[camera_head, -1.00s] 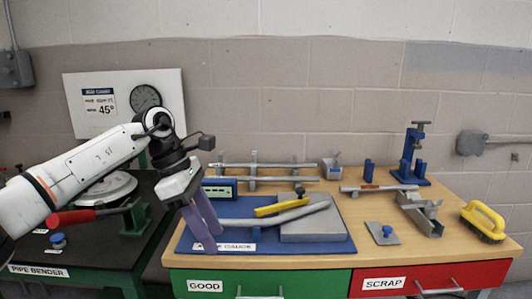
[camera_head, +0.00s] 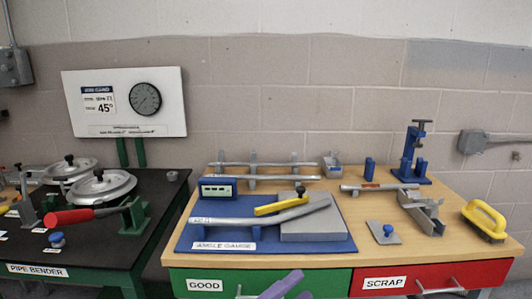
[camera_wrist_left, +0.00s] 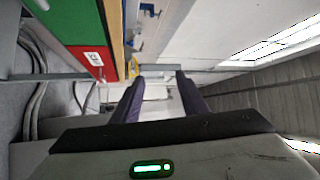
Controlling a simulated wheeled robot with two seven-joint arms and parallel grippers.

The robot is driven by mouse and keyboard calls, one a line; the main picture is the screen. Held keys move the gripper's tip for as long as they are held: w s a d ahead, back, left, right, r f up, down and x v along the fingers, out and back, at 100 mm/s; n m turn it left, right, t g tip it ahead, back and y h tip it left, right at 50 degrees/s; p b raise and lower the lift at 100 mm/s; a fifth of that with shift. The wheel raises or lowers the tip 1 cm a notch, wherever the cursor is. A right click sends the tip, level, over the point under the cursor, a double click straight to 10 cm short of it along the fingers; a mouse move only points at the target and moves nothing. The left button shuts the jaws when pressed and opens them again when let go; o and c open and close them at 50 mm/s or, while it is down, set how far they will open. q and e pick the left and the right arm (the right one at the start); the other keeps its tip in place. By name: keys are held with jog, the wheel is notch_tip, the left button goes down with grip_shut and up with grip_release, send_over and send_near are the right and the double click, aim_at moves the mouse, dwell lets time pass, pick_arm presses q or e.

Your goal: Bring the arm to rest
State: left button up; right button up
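My left gripper (camera_head: 288,285) shows only as purple fingers at the bottom edge of the head view, low in front of the green drawer. In the left wrist view, the left gripper (camera_wrist_left: 160,78) has its two fingers well apart with nothing between them. The rest of the left arm is out of the head view. My right gripper is in neither view. A bent grey pipe (camera_head: 240,221) lies on the blue angle gauge (camera_head: 340,245), clear of the gripper.
The wooden bench (camera_head: 390,257) has a green GOOD drawer (camera_head: 330,283) and a red SCRAP drawer (camera_head: 430,277). The black pipe bender table (camera_head: 120,240) stands at left, with a red handle (camera_head: 70,217). A yellow brush (camera_head: 484,218) lies at right.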

pick_arm(q)
jog(key=s+a+f+n+t+y, duration=0.1)
jog(key=s+a+f+n+y, duration=0.3)
jog(key=a+f+n+y, duration=0.4)
jog(key=s+a+f+n+y, duration=0.4)
jog(key=a+f+n, duration=0.2)
jog(key=f+n, duration=0.45)
jog(key=s+a+f+n+g+y, duration=0.1)
jog(key=s+a+f+n+g, duration=0.1)
jog(key=s+a+f, duration=0.2)
jog(key=s+a+f+n+g+y, duration=0.1)
jog(key=s+a+f+n+g, duration=0.1)
jog(key=s+f, duration=0.4)
jog(key=s+a+n, duration=0.1)
jog(key=s, duration=0.4)
jog(key=shift+a+f+n+g, duration=0.25)
jog(key=shift+a+n+g, duration=0.1)
jog(key=shift+g, duration=0.05)
jog(key=shift+y, duration=0.3)
